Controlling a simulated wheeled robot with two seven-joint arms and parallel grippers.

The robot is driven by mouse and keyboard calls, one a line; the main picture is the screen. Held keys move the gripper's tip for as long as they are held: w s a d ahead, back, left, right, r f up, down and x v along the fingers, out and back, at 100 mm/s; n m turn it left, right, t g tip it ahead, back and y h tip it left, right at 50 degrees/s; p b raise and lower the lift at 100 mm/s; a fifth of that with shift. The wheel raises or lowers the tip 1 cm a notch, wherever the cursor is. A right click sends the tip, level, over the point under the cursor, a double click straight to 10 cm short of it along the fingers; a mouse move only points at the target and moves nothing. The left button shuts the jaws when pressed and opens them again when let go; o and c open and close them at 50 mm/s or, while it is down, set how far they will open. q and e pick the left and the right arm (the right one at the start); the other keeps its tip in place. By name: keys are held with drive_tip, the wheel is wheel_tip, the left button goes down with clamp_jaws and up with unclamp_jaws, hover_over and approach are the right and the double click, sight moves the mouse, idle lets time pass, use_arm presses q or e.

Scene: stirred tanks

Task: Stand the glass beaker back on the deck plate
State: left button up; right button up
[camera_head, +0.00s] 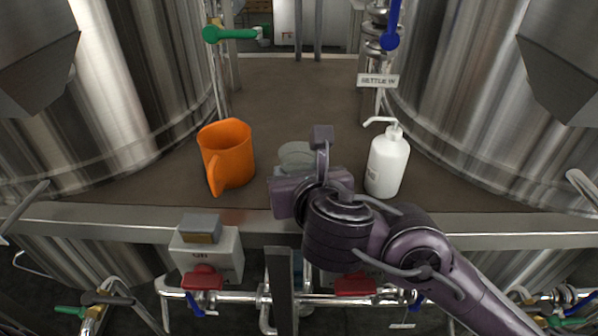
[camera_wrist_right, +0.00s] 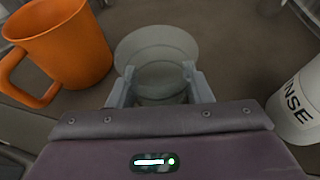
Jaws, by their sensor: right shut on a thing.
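The glass beaker (camera_head: 297,156) is clear and greyish. In the head view it shows just beyond my right gripper (camera_head: 290,176), which hides its lower part. In the right wrist view the beaker (camera_wrist_right: 157,52) sits between the two fingers of my right gripper (camera_wrist_right: 160,88), which is shut on it. It looks roughly upright over the deck plate (camera_head: 290,100). I cannot tell whether its base touches the plate. My left gripper is not in view.
An orange jug (camera_head: 228,154) stands left of the beaker, and a white wash bottle (camera_head: 388,163) stands close on the right. Steel tanks (camera_head: 110,80) flank the deck. A "SETTLE IN" sign (camera_head: 378,80) and valves stand behind. The deck's middle, beyond the beaker, is clear.

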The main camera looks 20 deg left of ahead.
drive_tip(key=o, duration=0.7)
drive_tip(key=shift+w+f, duration=0.1)
drive_tip(key=o, duration=0.4)
drive_tip(key=shift+c, duration=0.2)
drive_tip(key=shift+r+p, duration=0.3)
drive_tip(key=p+v, duration=0.3)
drive_tip(key=v, duration=0.8)
drive_tip(key=shift+p, duration=0.4)
drive_tip(key=shift+s+d+r, duration=0.1)
drive_tip(key=shift+s+d, duration=0.15)
drive_tip(key=shift+s, duration=0.15)
drive_tip(key=shift+s, duration=0.1)
